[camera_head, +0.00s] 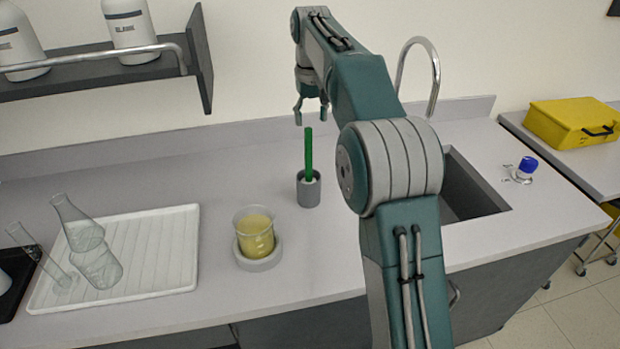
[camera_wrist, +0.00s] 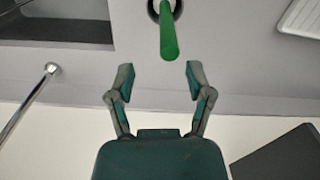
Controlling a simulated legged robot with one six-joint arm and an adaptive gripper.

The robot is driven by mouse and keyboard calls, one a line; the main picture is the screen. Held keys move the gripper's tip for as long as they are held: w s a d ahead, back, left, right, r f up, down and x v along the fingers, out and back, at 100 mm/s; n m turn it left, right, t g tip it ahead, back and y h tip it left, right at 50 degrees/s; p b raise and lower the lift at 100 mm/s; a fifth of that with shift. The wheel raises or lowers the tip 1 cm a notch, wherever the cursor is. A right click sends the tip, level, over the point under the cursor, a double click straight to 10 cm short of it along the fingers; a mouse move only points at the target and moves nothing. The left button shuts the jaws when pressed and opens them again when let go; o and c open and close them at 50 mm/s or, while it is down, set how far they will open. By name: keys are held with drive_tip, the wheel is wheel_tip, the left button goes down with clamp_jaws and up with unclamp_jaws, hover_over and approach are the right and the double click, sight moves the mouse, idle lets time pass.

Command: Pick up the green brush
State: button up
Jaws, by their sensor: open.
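The green brush (camera_head: 308,152) stands upright in a small grey cup (camera_head: 308,193) on the counter, its lower end hidden in the cup. In the wrist view the brush (camera_wrist: 168,38) points toward the camera, and part of the dark cup rim shows around its base. My gripper (camera_head: 311,122) is open and empty. In the head view it hangs just above and behind the top of the brush. In the wrist view the gripper (camera_wrist: 158,72) has its fingers spread, with the brush tip just beyond the gap between them, apart from both.
A beaker of yellow liquid (camera_head: 255,233) sits on a round grey base (camera_head: 259,262) left of the cup. A white tray (camera_head: 165,260) with glassware is farther left. The sink (camera_head: 463,190) with a curved tap (camera_head: 436,75) is right. A shelf (camera_head: 90,72) with white bottles overhangs the left.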

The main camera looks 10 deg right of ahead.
drive_tip(key=shift+a+f, duration=0.25)
drive_tip(key=shift+f, duration=0.3)
drive_tip(key=shift+a+f, duration=0.25)
drive_tip(key=shift+f, duration=0.3)
drive_tip(key=f, duration=0.1)
hover_over(309, 167)
drive_tip(key=w, duration=0.1)
drive_tip(key=shift+d+f, duration=0.15)
drive_tip(key=shift+f, duration=1)
drive_tip(key=shift+d+f, duration=0.1)
drive_tip(key=shift+f, duration=1)
drive_tip(key=shift+a, duration=0.25)
drive_tip(key=c, duration=0.3)
drive_tip(key=shift+a, duration=0.15)
clamp_jaws()
